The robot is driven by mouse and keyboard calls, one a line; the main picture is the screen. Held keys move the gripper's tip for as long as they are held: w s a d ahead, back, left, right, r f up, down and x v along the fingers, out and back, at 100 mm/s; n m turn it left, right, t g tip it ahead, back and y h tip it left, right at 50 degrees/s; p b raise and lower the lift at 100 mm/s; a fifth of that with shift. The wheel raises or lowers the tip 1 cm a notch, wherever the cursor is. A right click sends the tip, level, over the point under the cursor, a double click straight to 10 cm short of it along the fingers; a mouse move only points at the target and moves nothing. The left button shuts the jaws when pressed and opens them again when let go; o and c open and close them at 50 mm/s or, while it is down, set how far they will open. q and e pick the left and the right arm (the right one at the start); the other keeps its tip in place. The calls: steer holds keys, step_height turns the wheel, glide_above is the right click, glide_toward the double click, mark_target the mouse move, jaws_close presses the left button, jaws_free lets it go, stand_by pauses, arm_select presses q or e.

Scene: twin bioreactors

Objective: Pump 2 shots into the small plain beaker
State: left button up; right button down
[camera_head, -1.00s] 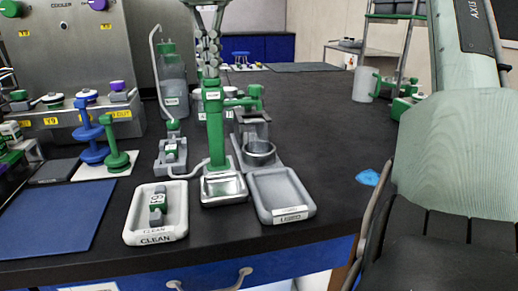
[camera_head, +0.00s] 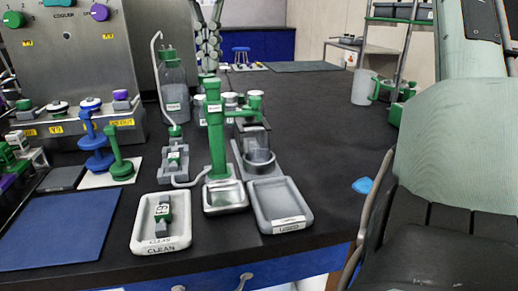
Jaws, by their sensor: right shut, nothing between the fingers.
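A green pump stand (camera_head: 216,140) with a label on its column stands at the centre of the bench, with a side arm to the right. A small grey metal tray (camera_head: 225,208) is at its foot. Behind its right side is a small round grey vessel (camera_head: 260,166) on a stand; I cannot tell if it is the plain beaker. My left gripper is not in view.
A CLEAN tray (camera_head: 174,248) holding a small green-grey item and a USED tray (camera_head: 262,195) lie at the front. A tubed bottle (camera_head: 174,95) stands behind left. A clear jug (camera_head: 361,88) stands at the back right. The bench's right half is mostly free.

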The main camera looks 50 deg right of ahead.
mark_target(212, 80)
steer(key=shift+f, duration=0.15)
steer(key=shift+f+b, duration=1.25)
steer(key=shift+f, duration=0.6)
steer(key=shift+r, duration=0.15)
step_height(212, 80, up, 2)
steer(key=shift+r+p, duration=0.1)
steer(key=shift+p, duration=1.1)
steer(key=shift+r, duration=0.8)
